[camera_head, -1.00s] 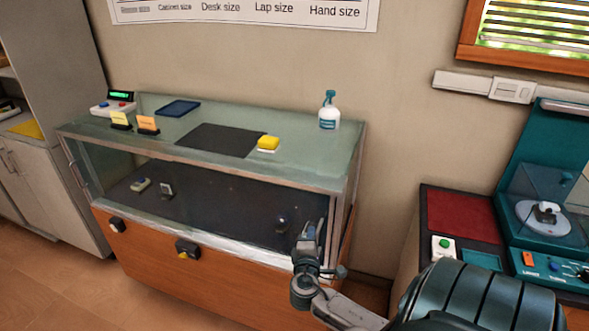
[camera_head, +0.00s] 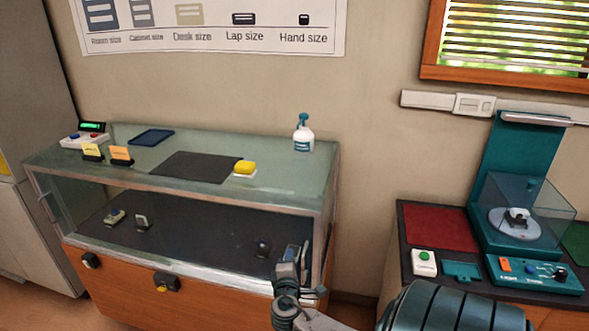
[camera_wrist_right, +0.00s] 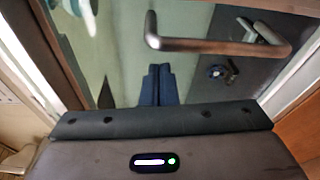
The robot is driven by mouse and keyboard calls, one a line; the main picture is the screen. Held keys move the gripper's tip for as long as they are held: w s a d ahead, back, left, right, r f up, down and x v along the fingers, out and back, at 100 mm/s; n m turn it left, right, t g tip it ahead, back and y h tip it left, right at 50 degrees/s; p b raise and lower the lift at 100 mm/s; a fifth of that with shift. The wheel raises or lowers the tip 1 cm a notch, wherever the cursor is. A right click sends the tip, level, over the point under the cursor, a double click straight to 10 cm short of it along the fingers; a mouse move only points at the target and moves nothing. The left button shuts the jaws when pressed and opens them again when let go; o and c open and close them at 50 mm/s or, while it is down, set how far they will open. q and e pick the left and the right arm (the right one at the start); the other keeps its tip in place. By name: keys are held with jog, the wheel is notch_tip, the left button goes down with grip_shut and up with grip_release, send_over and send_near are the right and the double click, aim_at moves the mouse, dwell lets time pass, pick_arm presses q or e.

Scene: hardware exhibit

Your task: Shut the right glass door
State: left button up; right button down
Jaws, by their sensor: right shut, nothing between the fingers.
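The glass display case (camera_head: 190,262) stands against the wall, with a glass front and top over an orange-brown wooden base. My right gripper (camera_head: 292,255) is at the front right end of the case, shut and empty. In the right wrist view its dark blue fingers (camera_wrist_right: 155,86) are together, just below and left of a metal bar handle (camera_wrist_right: 215,47). The handle is on the right glass door (camera_wrist_right: 120,40); no grip on it shows. My arm partly hides the door's edge in the head view, so I cannot tell how far it stands open. My left gripper is out of view.
Small devices, such as one at left (camera_head: 115,217), sit inside. A dark bench (camera_head: 400,262) with teal equipment stands to the right, close to my arm.

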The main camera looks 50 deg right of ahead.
jog(key=w+a+f+b+v, duration=0.1)
jog(key=b+v, duration=0.2)
jog(key=v, duration=0.7)
jog(key=s+a+f+g+y, duration=0.1)
jog(key=s+f+y, duration=0.15)
jog(key=f, duration=0.95)
jog(key=s+a+f+g+y, duration=0.2)
jog(key=f+y, duration=0.1)
jog(key=f, duration=0.8)
jog(key=s+a+f+g+y, duration=0.1)
jog(key=s+f+y, duration=0.15)
jog(key=f, duration=0.95)
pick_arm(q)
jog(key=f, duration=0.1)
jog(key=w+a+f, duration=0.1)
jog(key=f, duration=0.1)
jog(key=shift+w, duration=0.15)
pick_arm(e)
jog(key=s+a+f+m+g+y, duration=0.2)
jog(key=s+a+f+m, duration=0.2)
jog(key=s+f, duration=0.6)
jog(key=s+a+f+m+g+y, duration=0.2)
jog(key=s+a+f, duration=0.5)
jog(key=s+f, duration=0.4)
jog(key=s+m+y, duration=0.1)
jog(key=s+m, duration=0.1)
jog(key=s, duration=0.4)
jog(key=shift+a+g, duration=0.15)
jog(key=shift+g, duration=0.25)
